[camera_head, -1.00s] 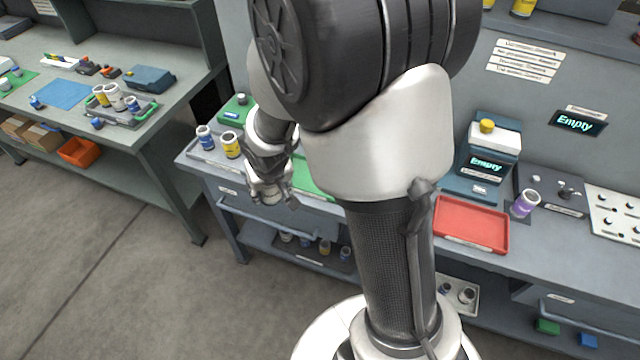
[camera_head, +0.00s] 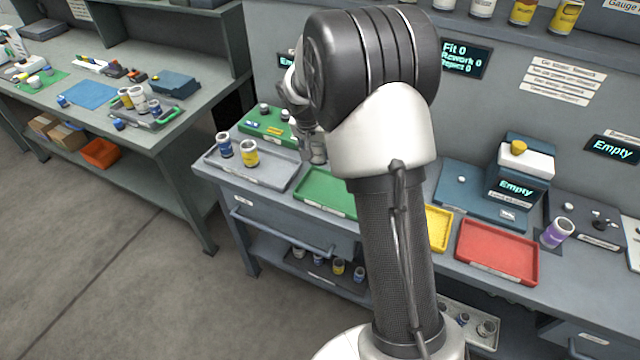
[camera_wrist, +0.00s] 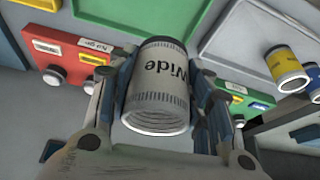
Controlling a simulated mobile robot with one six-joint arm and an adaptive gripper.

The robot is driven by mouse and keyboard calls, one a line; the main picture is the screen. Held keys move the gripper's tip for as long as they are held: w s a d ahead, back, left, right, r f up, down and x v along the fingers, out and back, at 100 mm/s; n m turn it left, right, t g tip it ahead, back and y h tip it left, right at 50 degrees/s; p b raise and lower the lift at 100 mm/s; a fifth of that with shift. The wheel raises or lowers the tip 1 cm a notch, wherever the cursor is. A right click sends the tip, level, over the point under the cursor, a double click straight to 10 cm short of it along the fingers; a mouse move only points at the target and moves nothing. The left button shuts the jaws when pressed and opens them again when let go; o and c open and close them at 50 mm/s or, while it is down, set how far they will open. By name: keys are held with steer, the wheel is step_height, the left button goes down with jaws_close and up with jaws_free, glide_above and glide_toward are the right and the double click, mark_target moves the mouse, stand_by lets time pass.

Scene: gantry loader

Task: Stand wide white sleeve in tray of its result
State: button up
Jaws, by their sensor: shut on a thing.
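The white sleeve marked "Wide" (camera_wrist: 157,85) is held between the fingers of my gripper (camera_wrist: 163,78) in the wrist view, its ribbed open end toward the camera. In the head view my gripper (camera_head: 313,147) is above the bench near the green tray (camera_head: 322,192), partly hidden by my arm; I cannot make out the sleeve clearly there. The yellow tray (camera_head: 437,230) and red tray (camera_head: 497,250) lie to the right and look empty. The visible part of the green tray is empty. A display (camera_head: 466,58) reads Fit 0, Rework 0; its last line is small.
A grey tray (camera_head: 270,178) holds a blue sleeve (camera_head: 224,145) and a yellow sleeve (camera_head: 249,153). A green box with knobs (camera_head: 262,124) stands behind it. The gauge screen (camera_head: 515,188) reads Empty. A purple sleeve (camera_head: 556,233) stands beside the red tray.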

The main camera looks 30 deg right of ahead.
mark_target(312, 161)
step_height(312, 161, down, 11)
steer(key=b, duration=0.3)
steer(key=shift+f, duration=0.2)
steer(key=shift+f+b, duration=0.2)
steer(key=shift+b, duration=0.1)
steer(key=o, duration=1.3)
steer(key=shift+c, duration=0.2)
steer(key=shift+r, duration=0.15)
steer(key=p+v, duration=0.3)
steer(key=v, duration=0.9)
steer(key=shift+s+p, duration=0.1)
steer(key=shift+p, duration=0.3)
steer(key=s+a+r+n, duration=0.2)
steer(key=s+a+r, duration=0.2)
steer(key=s+r, duration=0.5)
steer(key=s+a+r+n+y, duration=0.1)
steer(key=s+a+r+n, duration=0.1)
steer(key=s, duration=0.5)
steer(key=s+a+r+n+t+y, duration=0.1)
steer(key=s+a+r+n, duration=0.1)
steer(key=s, duration=0.6)
steer(key=s+a+r+n+y, duration=0.1)
steer(key=s+a+r+n, duration=0.1)
steer(key=s, duration=0.6)
steer(key=shift+a+r+n+t, duration=0.3)
steer(key=shift+a+n, duration=0.3)
steer(key=shift+a, duration=0.55)
